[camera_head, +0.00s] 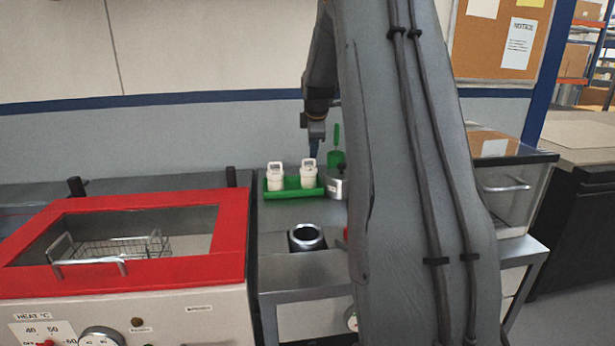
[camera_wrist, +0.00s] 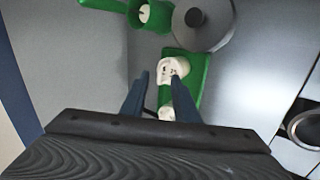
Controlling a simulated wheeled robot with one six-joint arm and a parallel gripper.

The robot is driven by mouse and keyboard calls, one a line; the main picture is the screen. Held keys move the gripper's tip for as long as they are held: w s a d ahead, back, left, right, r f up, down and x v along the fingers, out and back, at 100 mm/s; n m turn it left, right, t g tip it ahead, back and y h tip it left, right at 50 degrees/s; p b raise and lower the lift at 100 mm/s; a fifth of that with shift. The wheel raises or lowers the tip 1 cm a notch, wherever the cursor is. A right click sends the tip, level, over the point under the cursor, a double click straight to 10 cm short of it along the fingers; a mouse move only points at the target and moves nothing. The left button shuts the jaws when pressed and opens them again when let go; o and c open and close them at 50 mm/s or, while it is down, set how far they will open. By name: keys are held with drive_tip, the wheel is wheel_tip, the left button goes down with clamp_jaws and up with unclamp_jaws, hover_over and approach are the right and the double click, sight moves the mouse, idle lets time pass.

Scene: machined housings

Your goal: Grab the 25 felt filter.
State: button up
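Two white pieces with loop tops and small labels stand upright on a green tray (camera_head: 292,194); they look like the felt filters. The left white piece (camera_head: 275,178) and right white piece (camera_head: 308,175) have label text too small to read, so I cannot tell which is 25. My gripper (camera_head: 313,152) points down just above the right piece. In the wrist view its two fingers (camera_wrist: 158,77) are apart with nothing clamped between them. One white piece (camera_wrist: 172,72) shows near the fingertips; the other (camera_wrist: 166,113) is partly hidden by the gripper body. The green tray (camera_wrist: 190,62) also shows there.
A grey lidded pot (camera_head: 337,183) and a green cup with a white item inside (camera_wrist: 148,14) stand close beside the tray. A dark round ring (camera_head: 307,237) sits in front. A red-framed heated bath (camera_head: 150,285) with a wire basket is at left.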

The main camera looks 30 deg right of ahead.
sight(309, 170)
drive_tip(key=shift+w+a+p+x, duration=0.1)
drive_tip(key=shift+a+p+x, duration=0.15)
drive_tip(key=shift+x, duration=0.75)
drive_tip(key=shift+w+a+p+x, duration=0.15)
drive_tip(key=shift+p+x, duration=0.25)
drive_tip(key=shift+x, duration=0.6)
drive_tip(key=shift+w+a+p+x, duration=0.1)
drive_tip(key=shift+a+p+x, duration=0.15)
drive_tip(key=shift+x, duration=0.7)
clamp_jaws()
